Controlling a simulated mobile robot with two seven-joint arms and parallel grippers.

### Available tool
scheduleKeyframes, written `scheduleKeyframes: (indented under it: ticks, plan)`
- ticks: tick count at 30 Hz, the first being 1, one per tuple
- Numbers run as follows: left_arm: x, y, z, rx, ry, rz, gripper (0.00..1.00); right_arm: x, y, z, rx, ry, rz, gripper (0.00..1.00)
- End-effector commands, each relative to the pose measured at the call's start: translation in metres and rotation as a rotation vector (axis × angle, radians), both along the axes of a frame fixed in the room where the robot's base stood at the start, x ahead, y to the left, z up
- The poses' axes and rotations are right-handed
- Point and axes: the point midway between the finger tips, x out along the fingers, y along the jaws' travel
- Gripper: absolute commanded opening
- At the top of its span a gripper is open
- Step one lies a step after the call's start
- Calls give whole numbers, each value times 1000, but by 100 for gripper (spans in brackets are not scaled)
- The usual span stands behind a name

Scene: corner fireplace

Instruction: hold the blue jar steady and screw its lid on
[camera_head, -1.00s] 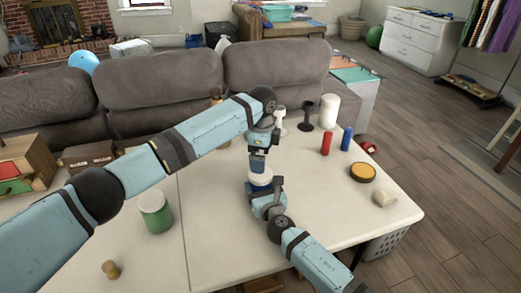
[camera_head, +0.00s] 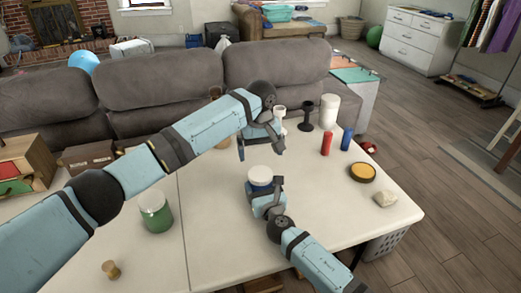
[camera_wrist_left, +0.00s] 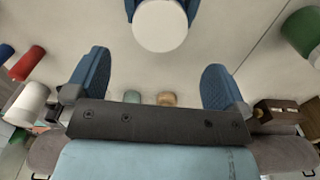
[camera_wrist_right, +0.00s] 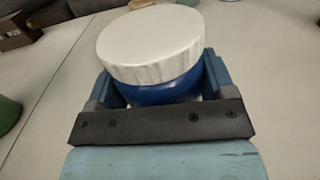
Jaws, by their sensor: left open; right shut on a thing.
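The blue jar (camera_wrist_right: 165,92) stands upright on the white table (camera_head: 215,240). Its white lid (camera_head: 260,174) sits on top of it, and the lid's ribbed side shows in the right wrist view (camera_wrist_right: 150,45). I cannot tell how tightly it is seated. My right gripper (camera_head: 264,192) is shut on the jar's body, with a finger on each side in the right wrist view (camera_wrist_right: 160,85). My left gripper (camera_head: 260,150) is open and empty above the lid, apart from it. In the left wrist view its spread fingers (camera_wrist_left: 155,85) show, with the lid (camera_wrist_left: 160,25) beyond them.
A green jar (camera_head: 155,212) and a cork (camera_head: 111,269) are at the left. A red cylinder (camera_head: 326,144), blue cylinder (camera_head: 346,139), white cylinder (camera_head: 329,111), orange-topped disc (camera_head: 362,172) and pale lump (camera_head: 385,199) are at the right. The table's front middle is clear.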

Motion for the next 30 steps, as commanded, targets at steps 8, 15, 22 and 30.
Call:
scheduleKeyframes:
  ticks: [8, 15, 22, 30]
  plan:
    - [0, 0, 1, 0, 0, 82, 100, 0, 0, 0, 0, 0, 0, 10]
    - [0, 0, -1, 0, 0, 79, 100, 0, 0, 0, 0, 0, 0, 10]
    - [-1, 0, -26, 1, 2, 79, 100, 0, 0, 0, 0, 0, 0, 10]
    - [0, 0, -65, 0, 2, 79, 100, 0, 0, 0, 0, 0, 0, 10]
